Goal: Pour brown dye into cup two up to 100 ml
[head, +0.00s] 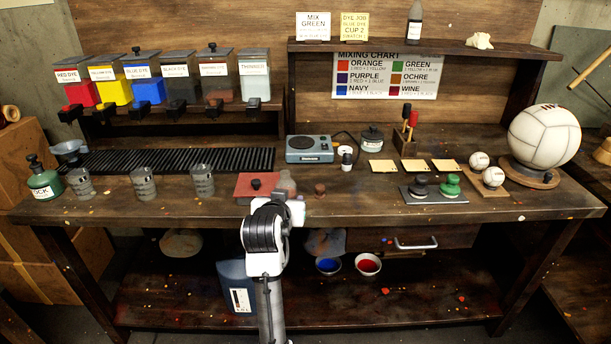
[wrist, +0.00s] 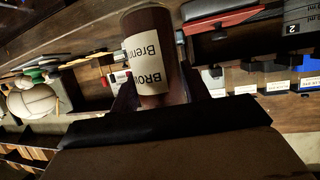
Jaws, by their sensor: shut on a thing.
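My gripper (head: 290,203) is shut on a brown bottle (wrist: 150,20) with a cream label reading "Bro…" and "Bren…". The bottle sits between the two fingers in the wrist view, its far end toward the top. In the head view my gripper is at the bench's front edge, and the bottle is a blurred shape (head: 287,182) beyond it. Three grey measuring cups stand on the bench: left (head: 80,183), middle (head: 143,184) and right (head: 202,180). A cup marked "2" (wrist: 300,25) shows in the wrist view's upper right corner. Its contents cannot be seen.
A red mat or tray (head: 258,183) lies left of my gripper, and a small brown piece (head: 320,190) right of it. Dye dispensers (head: 148,85) hang above a black grate (head: 180,160). A scale (head: 309,148) stands behind. A green bottle (head: 43,180) is far left.

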